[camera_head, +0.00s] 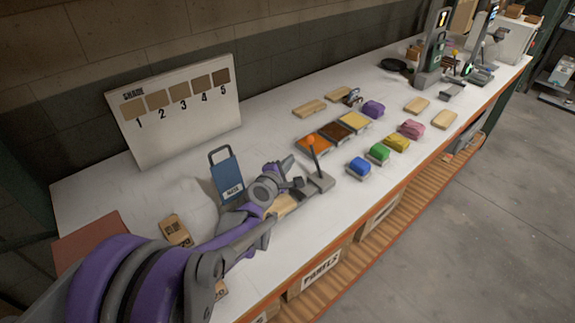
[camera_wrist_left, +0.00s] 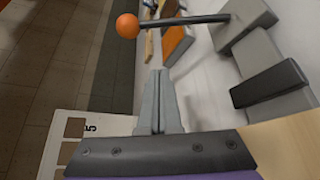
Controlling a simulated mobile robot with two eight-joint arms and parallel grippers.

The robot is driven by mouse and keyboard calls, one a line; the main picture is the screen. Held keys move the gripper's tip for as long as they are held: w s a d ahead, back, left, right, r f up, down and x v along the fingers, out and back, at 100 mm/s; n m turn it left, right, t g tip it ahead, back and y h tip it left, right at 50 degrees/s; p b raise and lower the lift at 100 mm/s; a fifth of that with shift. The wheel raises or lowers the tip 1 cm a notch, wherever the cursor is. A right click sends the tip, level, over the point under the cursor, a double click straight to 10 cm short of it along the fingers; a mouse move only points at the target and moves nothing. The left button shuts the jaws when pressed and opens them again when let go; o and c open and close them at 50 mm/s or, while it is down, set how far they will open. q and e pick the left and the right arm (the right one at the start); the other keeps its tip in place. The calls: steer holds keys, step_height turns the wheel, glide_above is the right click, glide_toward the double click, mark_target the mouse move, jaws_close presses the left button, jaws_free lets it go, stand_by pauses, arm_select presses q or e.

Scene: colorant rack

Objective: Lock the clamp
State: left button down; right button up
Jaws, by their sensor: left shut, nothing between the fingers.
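The clamp (camera_head: 320,183) is a grey block at the front of the bench with a dark pad (camera_wrist_left: 270,86). Its thin dark lever stands up from the block, leaning slightly, with an orange ball knob (camera_head: 311,140) on top. The knob (camera_wrist_left: 127,26) and lever also show in the left wrist view. A pale wooden board (camera_head: 283,206) lies at the clamp, partly hidden by my arm. My left gripper (camera_head: 287,162) is shut and empty, just left of the lever and below knob height. Its fingers (camera_wrist_left: 159,98) appear apart from the lever. My right gripper is not in view.
A blue clipboard-like panel (camera_head: 228,178) stands close behind my left arm. The shade board (camera_head: 190,120) leans at the back. Orange, brown and yellow trays (camera_head: 333,132) lie beyond the lever. Coloured blocks (camera_head: 359,168) line the front edge. White bench is clear between the shade board and trays.

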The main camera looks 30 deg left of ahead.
mark_target(314, 156)
arm_select(q)
steer(key=x, duration=0.5)
steer(key=d+r, duration=0.2)
steer(key=d, duration=0.1)
steer(key=shift+d, duration=0.2)
steer(key=shift+d, duration=0.1)
steer(key=shift+s+d+r, duration=0.1)
steer(key=shift+d+r, duration=0.05)
